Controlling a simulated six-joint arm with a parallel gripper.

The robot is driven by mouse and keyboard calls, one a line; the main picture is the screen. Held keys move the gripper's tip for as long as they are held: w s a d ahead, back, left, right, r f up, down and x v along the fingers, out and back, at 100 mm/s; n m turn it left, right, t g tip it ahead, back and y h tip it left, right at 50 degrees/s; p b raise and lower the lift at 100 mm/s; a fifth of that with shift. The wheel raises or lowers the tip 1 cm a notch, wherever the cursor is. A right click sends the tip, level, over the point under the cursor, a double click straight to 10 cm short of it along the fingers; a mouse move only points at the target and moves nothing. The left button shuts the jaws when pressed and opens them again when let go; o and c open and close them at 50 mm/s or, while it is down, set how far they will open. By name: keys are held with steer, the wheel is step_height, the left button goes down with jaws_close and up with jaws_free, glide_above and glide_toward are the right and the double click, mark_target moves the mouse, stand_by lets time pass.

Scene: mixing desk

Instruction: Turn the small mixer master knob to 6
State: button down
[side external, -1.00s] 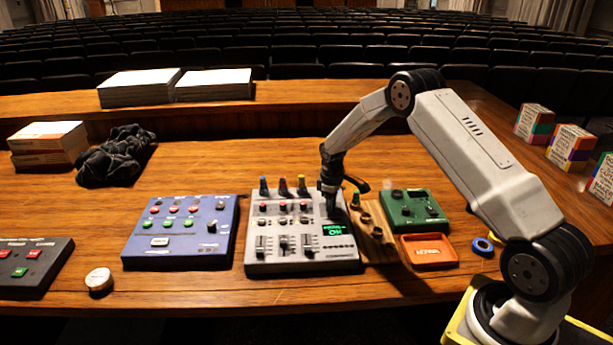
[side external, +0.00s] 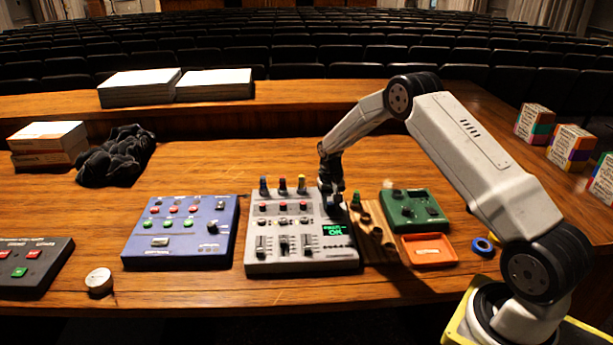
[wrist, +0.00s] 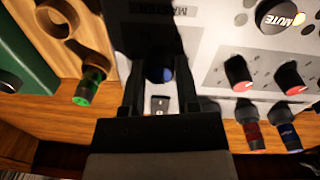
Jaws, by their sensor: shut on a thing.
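The small grey mixer (side external: 301,262) sits on the wooden desk, with rows of small knobs, faders and a lit green screen (side external: 335,230). The screen's lower line looks like "OK"; its upper line is too small to read. My gripper (side external: 332,198) is over the mixer's upper right part. In the wrist view my gripper (wrist: 158,68) has its two fingers closed on the dark blue master knob (wrist: 158,74), just below a "MASTER" label (wrist: 165,11). The knob's pointer is hidden between the fingers.
Three coloured plugs (side external: 282,186) stand at the mixer's back edge. A wooden rack (side external: 371,217) with a green-topped plug, a green box (side external: 414,209) and an orange tray (side external: 429,250) are close on the right. A blue panel (side external: 181,231) stands left.

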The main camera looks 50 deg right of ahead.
mark_target(330, 202)
steer(key=m, duration=1.3)
steer(key=shift+y, duration=0.3)
steer(key=shift+c, duration=1.7)
jaws_free()
steer(key=shift+r, duration=0.15)
steer(key=shift+w+d+r, duration=0.1)
steer(key=shift+r, duration=1.8)
steer(key=shift+w+r, duration=0.1)
steer(key=shift+r, duration=1.8)
